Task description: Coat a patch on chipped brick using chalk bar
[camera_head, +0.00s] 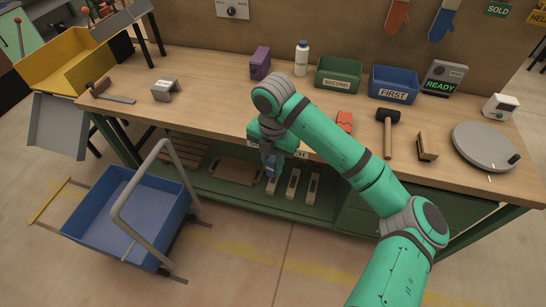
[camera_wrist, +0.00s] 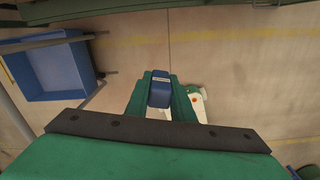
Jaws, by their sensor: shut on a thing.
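My gripper (camera_wrist: 160,92) is shut on a dark blue block (camera_wrist: 161,89) with a small pale label. In the head view the blue block (camera_head: 271,168) shows below my wrist, at the bench's front edge. I cannot tell whether it is the chalk bar. Behind it, three pale bars with dark middles lie on the lower shelf, one of them a pale bar (camera_head: 293,184). A small orange-red piece (camera_head: 344,120) lies on the bench, partly hidden by my arm; I cannot tell whether it is the chipped brick. A grey hollow block (camera_head: 165,90) stands at the bench's left.
The wooden bench (camera_head: 215,85) also holds a purple block (camera_head: 260,63), a white bottle (camera_head: 302,58), a green SECOND bin (camera_head: 338,75), a blue FIRST bin (camera_head: 393,84), a mallet (camera_head: 388,130) and a round grey disc (camera_head: 484,146). A blue cart (camera_head: 120,220) stands at the lower left.

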